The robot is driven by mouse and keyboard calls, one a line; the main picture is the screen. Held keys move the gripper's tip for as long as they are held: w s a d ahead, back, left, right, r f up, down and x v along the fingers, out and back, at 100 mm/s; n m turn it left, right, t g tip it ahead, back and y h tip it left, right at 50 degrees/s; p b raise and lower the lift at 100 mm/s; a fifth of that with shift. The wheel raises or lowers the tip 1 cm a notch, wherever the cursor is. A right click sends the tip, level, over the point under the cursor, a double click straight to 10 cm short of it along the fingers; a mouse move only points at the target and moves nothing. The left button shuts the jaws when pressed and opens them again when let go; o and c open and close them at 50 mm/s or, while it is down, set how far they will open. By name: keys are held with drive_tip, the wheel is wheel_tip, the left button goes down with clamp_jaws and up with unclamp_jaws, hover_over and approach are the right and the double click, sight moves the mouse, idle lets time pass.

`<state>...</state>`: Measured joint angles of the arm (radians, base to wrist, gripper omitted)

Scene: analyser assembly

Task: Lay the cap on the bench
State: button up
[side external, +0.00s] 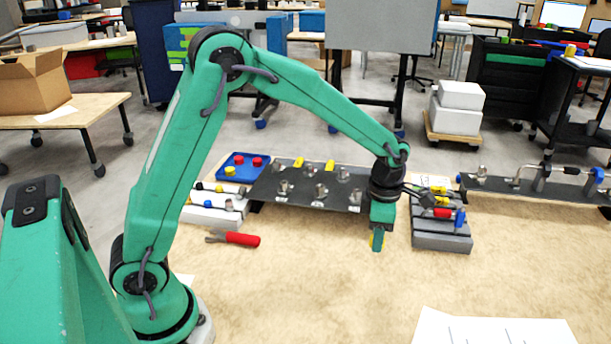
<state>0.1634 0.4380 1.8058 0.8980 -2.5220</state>
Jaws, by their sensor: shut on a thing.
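My gripper (377,240) points straight down above the tan bench (320,285), in front of the right end of a dark plate with metal fittings (310,188). Other small caps show: red and yellow ones on a blue tray (233,175) at the back left, and yellow pieces (329,165) at the plate's far edge.
A red-handled tool (240,239) lies on the bench left of my gripper. A grey slotted block (441,238) with coloured parts stands close on the right. A rail with fittings (530,186) lies further right. White paper (490,330) is at the front. The middle front of the bench is clear.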

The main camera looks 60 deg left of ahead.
hover_over(366, 248)
wheel_tip(366, 248, down, 5)
drive_tip(key=shift+r, duration=0.1)
drive_tip(key=shift+f, duration=2.1)
drive_tip(key=o, duration=1)
drive_tip(key=shift+f, duration=0.1)
drive_tip(key=shift+o, duration=0.2)
wheel_tip(366, 248, up, 12)
